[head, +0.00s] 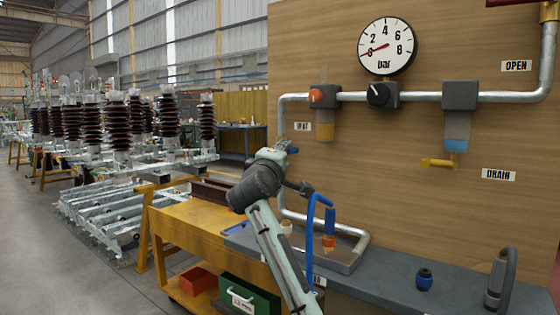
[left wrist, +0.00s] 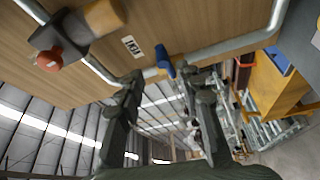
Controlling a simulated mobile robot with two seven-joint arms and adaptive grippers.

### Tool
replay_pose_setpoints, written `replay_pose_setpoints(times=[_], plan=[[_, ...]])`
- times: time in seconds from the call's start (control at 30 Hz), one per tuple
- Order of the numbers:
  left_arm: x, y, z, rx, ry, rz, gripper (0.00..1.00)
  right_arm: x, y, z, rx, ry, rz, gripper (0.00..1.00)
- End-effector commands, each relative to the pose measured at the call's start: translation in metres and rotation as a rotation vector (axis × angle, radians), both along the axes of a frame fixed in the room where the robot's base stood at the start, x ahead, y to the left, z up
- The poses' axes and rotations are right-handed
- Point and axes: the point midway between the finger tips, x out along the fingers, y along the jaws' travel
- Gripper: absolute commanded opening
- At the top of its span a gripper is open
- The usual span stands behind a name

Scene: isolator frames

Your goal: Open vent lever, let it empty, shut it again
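The blue vent lever (head: 293,150) is on the vertical pipe at the board's left, below the VENT label (head: 302,127). It also shows in the left wrist view (left wrist: 166,59), at the pipe just beyond the fingertips. My left gripper (left wrist: 165,85) is open, its dark fingers to either side of the lever; I cannot tell whether they touch it. In the head view my wrist hides most of the fingers near the lever. The gauge (head: 387,46) has its red needle near 0.
A red knob (head: 316,95), black knob (head: 378,95) and filter unit (head: 459,96) with yellow drain lever (head: 437,162) sit along the upper pipe. A blue hose (head: 309,245) stands close by my left arm. The grey bench (head: 390,295) holds small fittings.

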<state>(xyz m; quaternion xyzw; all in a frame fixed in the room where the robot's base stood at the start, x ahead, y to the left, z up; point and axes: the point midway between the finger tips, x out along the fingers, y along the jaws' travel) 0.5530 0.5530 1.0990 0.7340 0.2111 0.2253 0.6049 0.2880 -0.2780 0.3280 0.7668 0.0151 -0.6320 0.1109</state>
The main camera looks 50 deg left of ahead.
Motion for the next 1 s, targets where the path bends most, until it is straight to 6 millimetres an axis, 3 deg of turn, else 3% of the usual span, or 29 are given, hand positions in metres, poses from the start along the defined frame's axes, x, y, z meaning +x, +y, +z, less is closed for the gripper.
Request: replay_pose_setpoints(times=[0.1, 0.3, 1.0], plan=[[-0.018, -0.013, -0.001, 0.001, -0.002, 0.001, 0.36, 0.000, 0.000, 0.000, 0.000, 0.000, 0.000, 0.36], [-0.034, -0.025, -0.003, 0.001, -0.001, -0.001, 0.36, 0.000, 0.000, 0.000, 0.000, 0.000, 0.000, 0.36], [-0.037, -0.026, -0.002, 0.001, -0.002, 0.000, 0.36, 0.001, 0.000, 0.000, 0.000, -0.001, 0.000, 0.36]])
